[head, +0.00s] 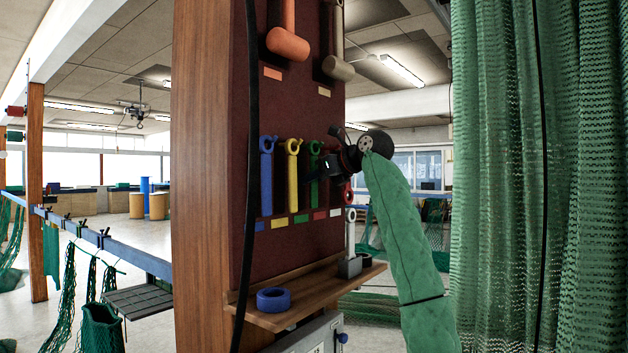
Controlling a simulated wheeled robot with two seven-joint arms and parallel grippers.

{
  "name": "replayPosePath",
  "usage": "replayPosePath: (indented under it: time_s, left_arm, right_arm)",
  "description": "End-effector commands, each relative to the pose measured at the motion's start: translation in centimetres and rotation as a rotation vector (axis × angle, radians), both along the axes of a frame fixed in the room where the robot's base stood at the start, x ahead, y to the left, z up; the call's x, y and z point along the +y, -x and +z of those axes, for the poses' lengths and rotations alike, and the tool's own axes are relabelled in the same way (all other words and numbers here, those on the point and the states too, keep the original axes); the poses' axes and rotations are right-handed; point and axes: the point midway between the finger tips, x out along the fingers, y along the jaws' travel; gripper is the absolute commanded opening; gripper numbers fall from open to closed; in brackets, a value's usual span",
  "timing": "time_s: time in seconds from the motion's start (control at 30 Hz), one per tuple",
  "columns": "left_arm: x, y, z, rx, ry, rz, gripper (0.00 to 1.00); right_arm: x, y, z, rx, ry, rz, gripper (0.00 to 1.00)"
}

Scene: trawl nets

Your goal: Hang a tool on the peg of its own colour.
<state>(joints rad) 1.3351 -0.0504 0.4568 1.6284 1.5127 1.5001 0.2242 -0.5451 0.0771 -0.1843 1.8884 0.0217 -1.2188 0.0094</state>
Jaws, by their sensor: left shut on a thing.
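My left gripper (312,167), at the end of the green-sleeved arm, is shut on the green tool (314,188), just below its ring. The green tool hangs upright against the dark red board, its ring level with those beside it. The yellow tool (292,180) and the blue tool (267,180) hang to its left, above labels of their own colours. A green label (302,219) is under the green tool. A red thing (348,193) shows partly behind my gripper. The gripper hides the board above the red label (319,215). My right gripper is not in view.
A wooden shelf (300,302) below the board holds a blue ring (273,299) and a grey block (350,267) with a whitish ringed tool (351,230). A black cable (251,150) runs down in front of the board. Green netting (540,180) fills the right side.

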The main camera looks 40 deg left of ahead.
Motion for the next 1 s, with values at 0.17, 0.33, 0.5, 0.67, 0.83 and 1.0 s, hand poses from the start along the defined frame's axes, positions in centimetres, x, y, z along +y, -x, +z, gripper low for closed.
replayPosePath:
  time_s: [0.17, 0.33, 0.5, 0.67, 0.83, 1.0]
  left_arm:
    - [0.0, 0.0, 0.0, 0.000, 0.000, 0.000, 0.00]
    - [0.0, 0.0, 0.0, 0.000, 0.000, 0.000, 0.00]
    - [0.0, 0.0, 0.0, 0.000, 0.000, 0.000, 0.37]
    - [0.0, 0.0, 0.0, 0.000, 0.000, 0.000, 0.51]
    - [0.0, 0.0, 0.0, 0.000, 0.000, 0.000, 0.51]
    - [-0.5, -0.1, 0.1, 0.000, 0.000, -0.001, 0.51]
  right_arm:
    - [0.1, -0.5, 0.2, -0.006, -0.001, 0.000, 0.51]
    - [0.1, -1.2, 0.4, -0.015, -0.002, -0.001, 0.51]
    - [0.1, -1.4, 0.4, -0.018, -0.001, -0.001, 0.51]
    - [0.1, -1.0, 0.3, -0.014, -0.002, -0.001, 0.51]
    - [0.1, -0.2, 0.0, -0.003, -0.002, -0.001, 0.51]
    - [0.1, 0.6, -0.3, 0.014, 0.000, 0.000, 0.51]
